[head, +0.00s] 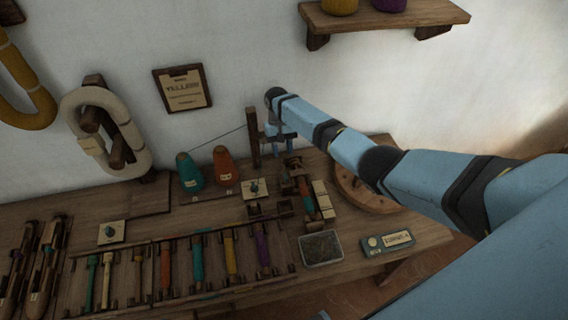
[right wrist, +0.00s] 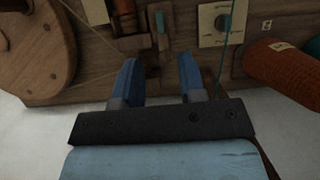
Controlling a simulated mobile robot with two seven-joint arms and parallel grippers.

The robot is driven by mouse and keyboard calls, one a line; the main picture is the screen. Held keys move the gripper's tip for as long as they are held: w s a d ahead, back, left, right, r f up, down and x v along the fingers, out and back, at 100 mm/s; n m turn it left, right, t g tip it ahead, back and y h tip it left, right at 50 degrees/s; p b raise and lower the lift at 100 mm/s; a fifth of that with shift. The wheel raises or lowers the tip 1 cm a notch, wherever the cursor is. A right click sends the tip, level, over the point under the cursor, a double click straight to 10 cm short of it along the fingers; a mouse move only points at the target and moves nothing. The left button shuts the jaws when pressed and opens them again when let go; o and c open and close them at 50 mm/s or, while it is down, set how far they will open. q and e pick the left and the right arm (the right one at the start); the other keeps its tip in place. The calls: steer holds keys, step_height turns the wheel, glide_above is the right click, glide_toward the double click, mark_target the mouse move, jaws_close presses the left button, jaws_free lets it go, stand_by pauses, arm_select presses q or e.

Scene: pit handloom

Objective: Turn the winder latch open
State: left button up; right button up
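The winder (head: 302,187) stands at the back of the wooden bench, with its round wooden wheel (head: 365,190) to the right. In the right wrist view, dark wooden winder parts (right wrist: 135,43) lie just beyond my fingers, and the wheel (right wrist: 35,50) is at the left. I cannot tell for sure which part is the latch. My right gripper (head: 281,150) is over the back of the winder, pointing down. Its two blue fingers (right wrist: 160,80) are apart, with nothing clearly held between them.
A teal cone (head: 189,173) and an orange cone (head: 223,167) stand left of the winder. Several coloured bobbins (head: 197,262) lie in a rack in front. A metal tray (head: 320,248) sits at the front right.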

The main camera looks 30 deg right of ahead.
steer(key=shift+v, duration=2.05)
